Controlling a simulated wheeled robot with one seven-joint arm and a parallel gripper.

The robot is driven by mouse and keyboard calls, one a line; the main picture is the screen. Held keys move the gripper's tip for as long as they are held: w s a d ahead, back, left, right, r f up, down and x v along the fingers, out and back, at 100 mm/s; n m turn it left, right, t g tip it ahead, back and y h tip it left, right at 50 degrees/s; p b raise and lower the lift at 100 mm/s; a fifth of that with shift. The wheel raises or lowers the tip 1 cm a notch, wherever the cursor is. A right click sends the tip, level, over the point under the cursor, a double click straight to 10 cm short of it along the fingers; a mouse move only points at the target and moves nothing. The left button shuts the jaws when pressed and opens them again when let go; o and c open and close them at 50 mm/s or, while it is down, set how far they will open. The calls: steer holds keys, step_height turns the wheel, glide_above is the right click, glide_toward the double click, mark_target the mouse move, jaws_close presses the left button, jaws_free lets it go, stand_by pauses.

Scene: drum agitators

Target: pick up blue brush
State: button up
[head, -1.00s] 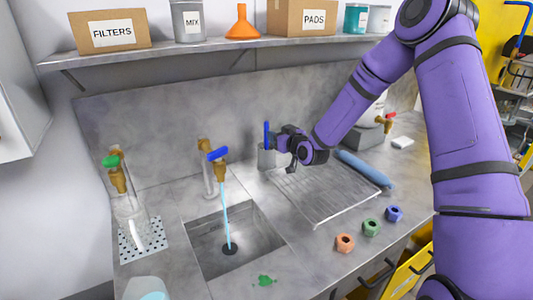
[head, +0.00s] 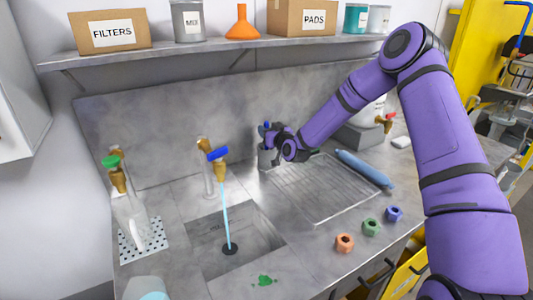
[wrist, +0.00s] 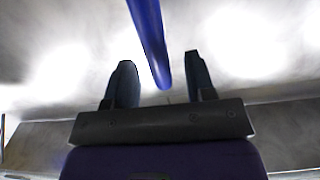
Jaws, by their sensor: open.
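The blue brush shows in the wrist view as a smooth blue handle (wrist: 148,32), slanting down from the top edge to between the two fingers. In the head view only a bit of blue (head: 266,125) shows at my gripper (head: 271,137); the rest of the brush is hidden. A grey cup (head: 265,160) stands below it at the back of the counter. My gripper is open, with one finger on each side of the handle in the wrist view (wrist: 159,58). Gaps show on both sides. How deep the handle sits between the fingers is unclear.
A wire drying rack (head: 322,190) lies right of the cup, with a blue cylinder (head: 363,168) along its far right side. A sink (head: 240,265) with a running blue-handled tap (head: 219,165) is at left. Three coloured nuts (head: 371,227) sit near the front edge. A shelf (head: 190,53) overhangs the back.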

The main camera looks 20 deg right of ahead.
steer(key=shift+x, duration=1.7)
steer(key=shift+r, duration=0.1)
jaws_close()
